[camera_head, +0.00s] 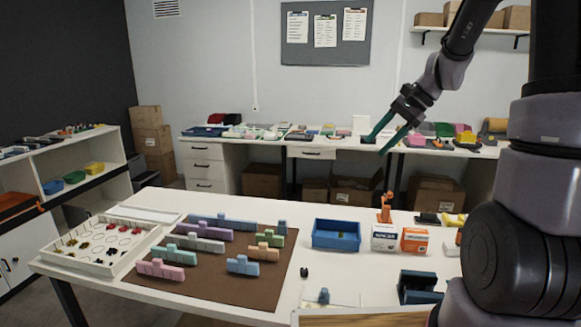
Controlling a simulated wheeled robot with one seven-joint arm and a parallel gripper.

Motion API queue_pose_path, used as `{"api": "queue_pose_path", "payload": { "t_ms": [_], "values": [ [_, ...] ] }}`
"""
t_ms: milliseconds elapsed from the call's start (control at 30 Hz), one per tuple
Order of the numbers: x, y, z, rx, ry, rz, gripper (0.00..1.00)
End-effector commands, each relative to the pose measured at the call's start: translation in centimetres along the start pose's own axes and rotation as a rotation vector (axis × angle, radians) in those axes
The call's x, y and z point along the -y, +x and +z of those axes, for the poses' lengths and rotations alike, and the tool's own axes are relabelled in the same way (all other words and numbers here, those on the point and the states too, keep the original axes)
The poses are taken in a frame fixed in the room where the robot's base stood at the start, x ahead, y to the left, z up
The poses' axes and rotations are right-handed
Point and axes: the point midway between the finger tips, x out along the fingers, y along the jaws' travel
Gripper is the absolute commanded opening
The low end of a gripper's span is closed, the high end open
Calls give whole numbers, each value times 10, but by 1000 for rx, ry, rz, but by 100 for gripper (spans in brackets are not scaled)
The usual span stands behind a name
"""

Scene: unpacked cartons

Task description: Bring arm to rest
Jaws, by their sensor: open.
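My gripper (385,136) hangs at the end of my arm, which comes in from the upper right. Its two fingers are apart and point down to the left, with nothing between them. In the picture it shows above the far edge of the front table (185,200), against the back desk. It appears raised clear of the things on the front table.
On the front table are a brown mat (215,285) with several coloured blocks, a white sorting tray (105,275), a blue bin (336,234), a white box (385,238), an orange box (415,240) and a dark blue holder (420,287). Cluttered desks stand behind.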

Motion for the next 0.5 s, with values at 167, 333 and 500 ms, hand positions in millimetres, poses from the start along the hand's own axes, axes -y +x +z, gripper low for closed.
{"api": "queue_pose_path", "payload": {
  "t_ms": [167, 333, 500],
  "values": [
    [-17, -38, 51, -137, -196, 28, 56],
    [-40, -67, 90, -272, -372, 48, 56],
    [-67, -93, 122, -412, -542, 58, 56]
  ]
}}
